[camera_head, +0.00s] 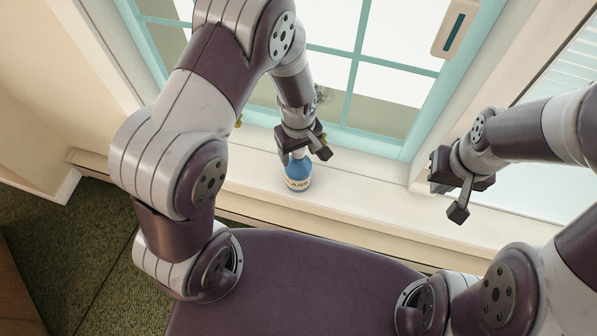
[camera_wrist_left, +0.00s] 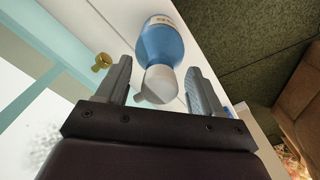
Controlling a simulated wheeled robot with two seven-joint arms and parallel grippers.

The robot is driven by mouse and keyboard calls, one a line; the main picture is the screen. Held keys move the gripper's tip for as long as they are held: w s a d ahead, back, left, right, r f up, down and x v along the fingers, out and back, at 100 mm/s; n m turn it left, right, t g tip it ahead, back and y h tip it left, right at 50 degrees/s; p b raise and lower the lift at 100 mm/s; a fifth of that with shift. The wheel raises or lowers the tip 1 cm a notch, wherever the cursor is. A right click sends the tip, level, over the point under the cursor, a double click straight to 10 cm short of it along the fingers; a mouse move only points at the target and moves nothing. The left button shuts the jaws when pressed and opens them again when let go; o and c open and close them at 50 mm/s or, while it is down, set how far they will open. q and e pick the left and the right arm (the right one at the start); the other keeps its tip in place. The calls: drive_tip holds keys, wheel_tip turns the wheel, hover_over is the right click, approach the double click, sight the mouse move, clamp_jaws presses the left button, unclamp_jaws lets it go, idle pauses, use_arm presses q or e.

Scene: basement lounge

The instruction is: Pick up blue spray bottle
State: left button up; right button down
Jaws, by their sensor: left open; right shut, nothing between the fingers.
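The blue spray bottle (camera_head: 298,174) stands upright on the white window sill, with a pale label around it. My left gripper (camera_head: 304,153) is over its top and hides the nozzle in the head view. In the left wrist view the bottle's blue body (camera_wrist_left: 160,45) lies beyond the fingers, and its white spray head (camera_wrist_left: 158,84) is between the two open fingers of the left gripper (camera_wrist_left: 160,88). I cannot tell whether a finger touches it. My right gripper (camera_head: 457,212) is shut and empty, over the sill to the right, away from the bottle.
The white sill (camera_head: 365,193) is bare to the right of the bottle. A teal-framed window (camera_head: 352,85) rises behind it. A small brass knob (camera_wrist_left: 101,61) is near the left finger in the wrist view. Green carpet (camera_head: 75,245) lies below at the left.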

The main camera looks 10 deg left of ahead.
use_arm(q)
drive_tip(key=shift+f, duration=0.5)
clamp_jaws()
idle(1.0)
